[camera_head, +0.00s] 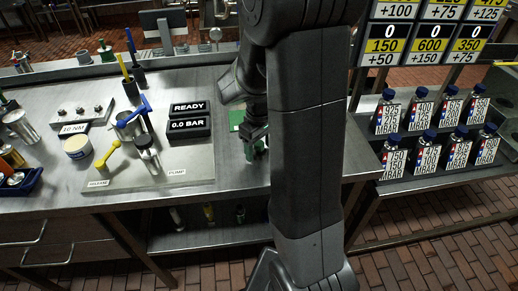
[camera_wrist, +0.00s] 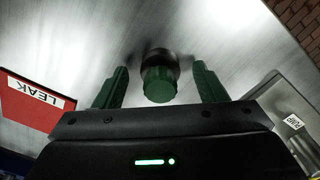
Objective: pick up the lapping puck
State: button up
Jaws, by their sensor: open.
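In the wrist view, the lapping puck (camera_wrist: 158,84) appears as a green knob with a dark, round base, standing on the bare metal bench top (camera_wrist: 215,30). My gripper (camera_wrist: 160,68) is open, with one green finger on each side of the puck. A gap shows between each finger and the knob, so nothing is gripped. In the head view, my gripper (camera_head: 252,150) is low over the bench beside my arm, which partly covers it. I cannot make out the puck there.
A red panel labelled LEAK (camera_wrist: 35,103) is at left in the wrist view. In the head view, a plate with levers and knobs (camera_head: 190,165) lies left of my gripper, with READY and 0.0 BAR displays (camera_head: 188,118). Bottles (camera_head: 425,150) stand on a right-hand rack.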

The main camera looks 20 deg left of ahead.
aim_at(259, 143)
jog(key=shift+f, duration=0.3)
jog(key=c, duration=1.2)
notch_tip(259, 143, up, 10)
jog(key=shift+r, duration=0.1)
